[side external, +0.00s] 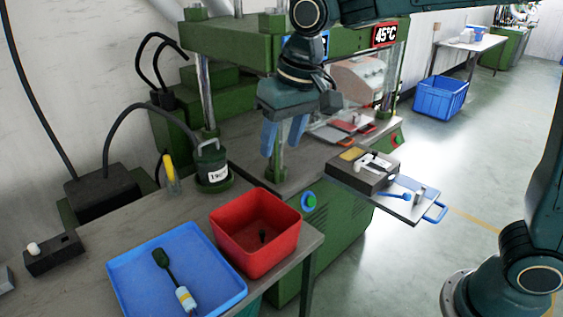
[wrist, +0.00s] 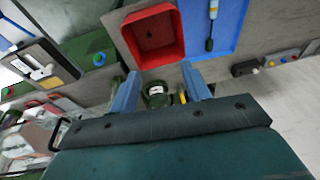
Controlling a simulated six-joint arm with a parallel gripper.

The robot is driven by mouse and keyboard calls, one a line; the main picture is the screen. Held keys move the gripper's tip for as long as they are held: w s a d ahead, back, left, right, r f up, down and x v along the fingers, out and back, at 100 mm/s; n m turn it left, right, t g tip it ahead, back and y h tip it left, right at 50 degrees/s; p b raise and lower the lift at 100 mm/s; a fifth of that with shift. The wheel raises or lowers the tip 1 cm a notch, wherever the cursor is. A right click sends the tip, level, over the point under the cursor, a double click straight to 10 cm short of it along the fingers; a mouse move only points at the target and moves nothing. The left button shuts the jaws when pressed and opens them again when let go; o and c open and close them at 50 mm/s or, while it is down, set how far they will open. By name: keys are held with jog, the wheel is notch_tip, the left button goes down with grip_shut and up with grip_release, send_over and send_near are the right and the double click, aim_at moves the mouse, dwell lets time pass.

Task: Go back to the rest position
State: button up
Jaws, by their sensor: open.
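My gripper (side external: 284,138) hangs in the air over the edge of the green press, fingers pointing down. Its two blue fingers are apart with nothing held between them. In the wrist view the gripper (wrist: 160,90) also shows open, with a dark green canister far below between the fingers. In the side view this canister (side external: 212,168), with a white label, stands on the bench left of the gripper. The red bin (side external: 270,262) stands in front of the press and holds a small dark part (side external: 263,236).
A mould block (side external: 362,170) sits on a side shelf at right. A blue crate (side external: 441,98) is on the floor.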

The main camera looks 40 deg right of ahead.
jog(key=s+d+t, duration=0.1)
jog(key=s+d, duration=0.6)
jog(key=s, duration=0.3)
jog(key=s+d+f+t, duration=0.1)
jog(key=s+d+t, duration=0.1)
jog(key=s+d, duration=0.5)
jog(key=shift+s+f+h, duration=0.2)
jog(key=shift+s+h, duration=0.2)
jog(key=shift+s, duration=1.8)
